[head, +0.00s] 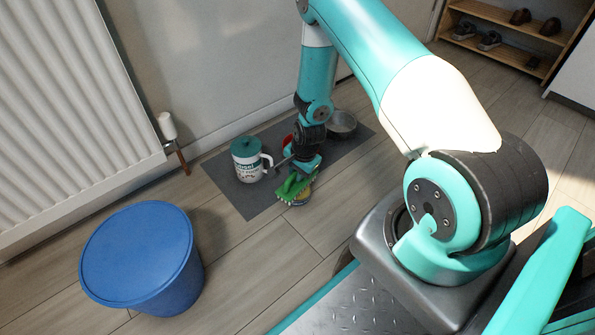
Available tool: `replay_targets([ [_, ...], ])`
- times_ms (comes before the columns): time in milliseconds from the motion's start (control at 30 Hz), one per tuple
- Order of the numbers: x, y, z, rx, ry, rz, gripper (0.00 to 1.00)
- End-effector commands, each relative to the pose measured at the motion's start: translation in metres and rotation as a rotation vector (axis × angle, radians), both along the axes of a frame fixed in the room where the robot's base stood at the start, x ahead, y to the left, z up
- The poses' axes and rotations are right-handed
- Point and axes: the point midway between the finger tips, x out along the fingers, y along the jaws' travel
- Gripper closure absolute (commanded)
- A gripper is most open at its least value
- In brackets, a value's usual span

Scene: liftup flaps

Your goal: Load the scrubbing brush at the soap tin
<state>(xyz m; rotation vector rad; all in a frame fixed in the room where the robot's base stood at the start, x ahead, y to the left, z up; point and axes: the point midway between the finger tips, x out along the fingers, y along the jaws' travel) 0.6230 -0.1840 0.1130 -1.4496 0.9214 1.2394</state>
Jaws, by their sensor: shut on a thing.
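My gripper (302,166) is low over the grey mat and shut on a green scrubbing brush (293,186). The brush is tilted, with its bristles facing down. A small round tin (302,202) with a yellowish rim shows just below the brush at the mat's front edge; it looks like the soap tin. The brush and gripper hide most of it. I cannot tell whether the bristles touch the soap or are just above it.
A blue lidded bucket (140,258) stands front left. A radiator (65,110) lines the wall.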

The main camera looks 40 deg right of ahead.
Motion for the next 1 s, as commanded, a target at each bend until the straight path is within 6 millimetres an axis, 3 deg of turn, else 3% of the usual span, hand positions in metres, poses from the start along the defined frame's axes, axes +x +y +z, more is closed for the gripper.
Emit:
replay_targets([
  [1000, 0.0001, 0.0000, -0.0072, 0.000, 0.000, 0.000, 1.00],
])
